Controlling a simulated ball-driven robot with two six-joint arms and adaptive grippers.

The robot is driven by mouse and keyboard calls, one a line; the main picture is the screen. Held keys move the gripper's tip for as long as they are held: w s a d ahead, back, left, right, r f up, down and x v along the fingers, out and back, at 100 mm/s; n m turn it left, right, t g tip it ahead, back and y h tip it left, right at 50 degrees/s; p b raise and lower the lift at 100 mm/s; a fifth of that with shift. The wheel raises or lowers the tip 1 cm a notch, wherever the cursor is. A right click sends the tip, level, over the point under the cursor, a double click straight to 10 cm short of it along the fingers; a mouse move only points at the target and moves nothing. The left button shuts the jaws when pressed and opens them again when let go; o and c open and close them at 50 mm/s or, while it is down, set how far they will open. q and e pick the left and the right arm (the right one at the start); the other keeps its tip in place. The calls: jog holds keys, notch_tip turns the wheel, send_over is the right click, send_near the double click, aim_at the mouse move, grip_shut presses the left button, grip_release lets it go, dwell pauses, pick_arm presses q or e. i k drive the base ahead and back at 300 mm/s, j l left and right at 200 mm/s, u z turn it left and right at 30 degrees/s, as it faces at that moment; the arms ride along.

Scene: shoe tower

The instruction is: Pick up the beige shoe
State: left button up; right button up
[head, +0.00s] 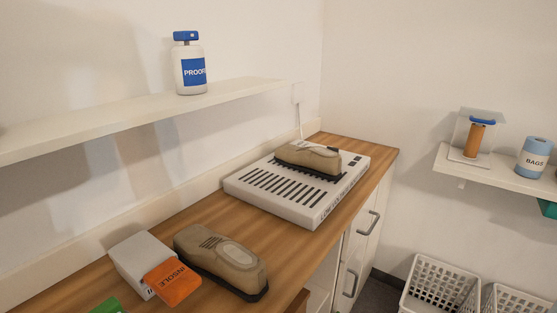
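A beige shoe (222,257) with a dark sole lies on the wooden counter (355,150) at the front, its paler toe end pointing to the lower right. A second beige shoe (308,156) with a dark sole rests on top of a white slatted unit (296,189) further back on the counter. Neither of my grippers shows in the head view, and both shoes are clear of any contact with me.
A white box (137,253) with an orange insole packet (171,283) sits close beside the front shoe. A wall shelf (130,118) with a white bottle (190,70) hangs above. A right shelf (506,178) holds a blue bags canister (534,157). White baskets (440,284) stand lower right.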

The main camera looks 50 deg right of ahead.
aim_at(325, 164)
jog(key=z, duration=1.7)
jog(key=u, duration=0.25)
jog(key=i+l+u, duration=0.25)
jog(key=u, duration=0.25)
jog(key=i+l+u, duration=0.15)
jog(key=l+u, duration=0.3)
